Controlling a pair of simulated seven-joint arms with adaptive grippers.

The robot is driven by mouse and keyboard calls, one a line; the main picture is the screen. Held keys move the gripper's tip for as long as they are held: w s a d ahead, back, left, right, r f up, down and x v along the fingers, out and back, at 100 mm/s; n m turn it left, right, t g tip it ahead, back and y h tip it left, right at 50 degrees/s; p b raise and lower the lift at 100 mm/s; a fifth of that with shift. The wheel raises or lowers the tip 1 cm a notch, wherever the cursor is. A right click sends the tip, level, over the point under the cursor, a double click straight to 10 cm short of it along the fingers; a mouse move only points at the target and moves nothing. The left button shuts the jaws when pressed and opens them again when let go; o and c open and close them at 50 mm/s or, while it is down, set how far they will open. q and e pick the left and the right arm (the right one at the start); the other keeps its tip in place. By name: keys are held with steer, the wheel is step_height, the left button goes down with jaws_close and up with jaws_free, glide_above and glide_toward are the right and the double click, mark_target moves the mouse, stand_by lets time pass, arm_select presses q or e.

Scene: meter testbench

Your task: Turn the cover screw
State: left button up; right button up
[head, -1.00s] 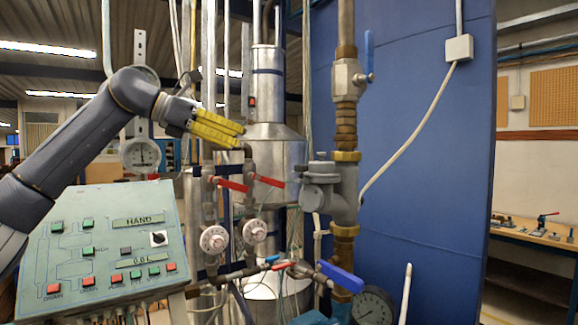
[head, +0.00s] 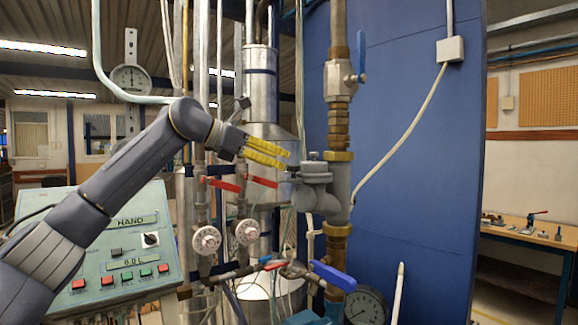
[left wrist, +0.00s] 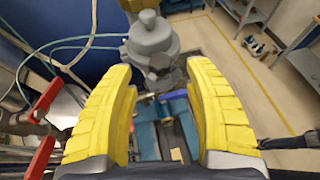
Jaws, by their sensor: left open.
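A grey metal meter body (head: 317,192) sits in the vertical pipe line, with a round cover and a small raised piece (head: 313,156) on top. I cannot tell surely whether this piece is the cover screw. In the left wrist view the meter (left wrist: 152,45) shows just beyond the gap between my fingertips. My left gripper (head: 287,160), with yellow fingers, is open and empty, close to the left of the meter's top, apparently not touching it. The two fingers (left wrist: 163,75) stand wide apart in the left wrist view. My right gripper is out of view.
Red-handled valves (head: 222,184) and white dials (head: 207,239) stand left of the meter. A blue-handled valve (head: 335,275) and a pressure gauge (head: 364,307) are below. A control panel (head: 115,255) is at left, and a blue wall (head: 420,170) stands behind.

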mark_target(294, 171)
arm_select(q)
steer(key=shift+x, duration=2)
steer(key=shift+c, duration=0.2)
steer(key=shift+r, duration=0.1)
jaws_close()
